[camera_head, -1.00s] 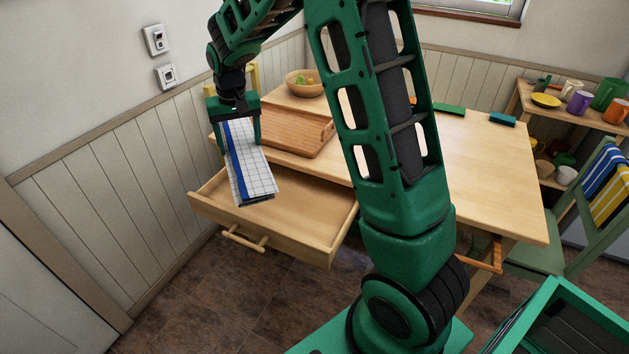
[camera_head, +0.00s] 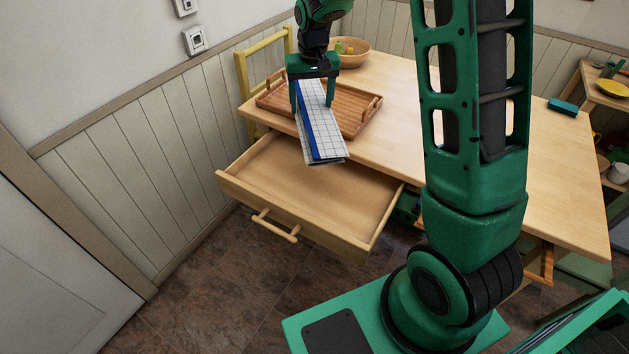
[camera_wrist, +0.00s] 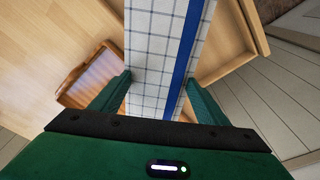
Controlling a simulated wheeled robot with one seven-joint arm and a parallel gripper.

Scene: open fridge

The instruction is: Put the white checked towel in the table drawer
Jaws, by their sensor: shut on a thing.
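The white checked towel (camera_head: 320,130), folded into a long strip with a blue stripe along one edge, hangs tilted from my gripper (camera_head: 313,100). My gripper is shut on its upper end. In the wrist view the towel (camera_wrist: 152,60) runs between the two fingers of my gripper (camera_wrist: 157,95). The table drawer (camera_head: 270,212) is pulled open and its visible floor is bare. The towel's lower end appears above the back part of the drawer, near the table's front edge; the exact height is hard to tell.
A wooden tray (camera_head: 362,120) lies on the table (camera_head: 395,150) behind the towel. A wooden bowl (camera_head: 350,57) with fruit stands farther back. A yellow chair (camera_head: 262,42) stands at the table's left end. A wall runs along the left. A blue-green block (camera_head: 563,107) lies at right.

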